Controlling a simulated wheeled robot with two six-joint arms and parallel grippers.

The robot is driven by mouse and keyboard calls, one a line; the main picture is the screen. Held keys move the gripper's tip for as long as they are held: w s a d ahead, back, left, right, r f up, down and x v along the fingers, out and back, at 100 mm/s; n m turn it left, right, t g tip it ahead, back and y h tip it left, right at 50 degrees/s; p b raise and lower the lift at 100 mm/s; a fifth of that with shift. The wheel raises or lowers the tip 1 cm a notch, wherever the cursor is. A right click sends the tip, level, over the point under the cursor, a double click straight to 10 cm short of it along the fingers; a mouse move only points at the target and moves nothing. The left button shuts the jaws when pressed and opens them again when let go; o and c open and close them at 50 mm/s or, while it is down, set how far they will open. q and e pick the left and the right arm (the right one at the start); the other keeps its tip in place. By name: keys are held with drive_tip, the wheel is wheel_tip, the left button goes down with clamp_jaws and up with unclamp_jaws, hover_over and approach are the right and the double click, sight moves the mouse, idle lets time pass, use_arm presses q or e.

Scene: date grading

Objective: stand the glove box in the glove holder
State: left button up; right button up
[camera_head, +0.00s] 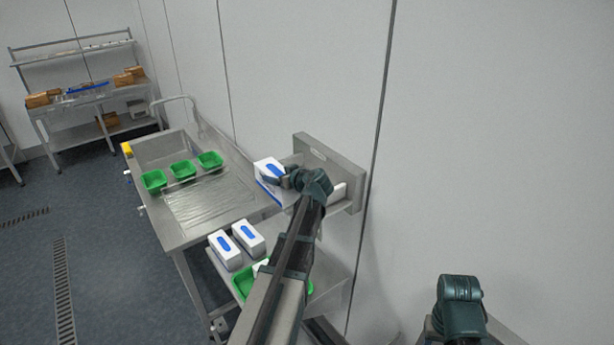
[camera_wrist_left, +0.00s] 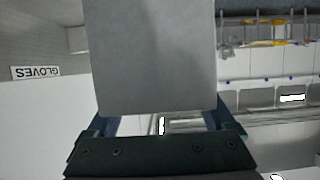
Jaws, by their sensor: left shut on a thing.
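My left gripper (camera_head: 284,180) is shut on a white glove box with a blue oval panel (camera_head: 267,168). It holds the box above the right end of the steel table, just left of the glove holder. In the left wrist view a plain grey face of the box (camera_wrist_left: 152,60) fills the upper middle, between the fingers. The glove holder (camera_head: 318,152) is a grey metal unit on the wall; my wrist hides part of it. A "GLOVES" label (camera_wrist_left: 36,72) shows in the left wrist view.
Two similar boxes (camera_head: 224,250) (camera_head: 249,237) stand on a lower shelf beside a green tray (camera_head: 241,284), partly behind my arm. Several green trays (camera_head: 154,181) sit on the steel table (camera_head: 180,238). A rack with brown boxes (camera_head: 37,100) stands far left.

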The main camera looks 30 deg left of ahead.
use_arm(q)
drive_tip(key=w+d+f+b, duration=0.1)
drive_tip(key=w, duration=0.4)
drive_tip(key=w+d+f+b, duration=0.1)
drive_tip(key=w+f+b, duration=0.1)
drive_tip(key=w, duration=0.2)
drive_tip(key=w+d+f+b, duration=0.1)
drive_tip(key=w+f+b, duration=0.1)
drive_tip(key=w, duration=0.3)
drive_tip(key=shift+w+f, duration=0.1)
drive_tip(key=shift+w, duration=0.25)
drive_tip(key=o, duration=1.5)
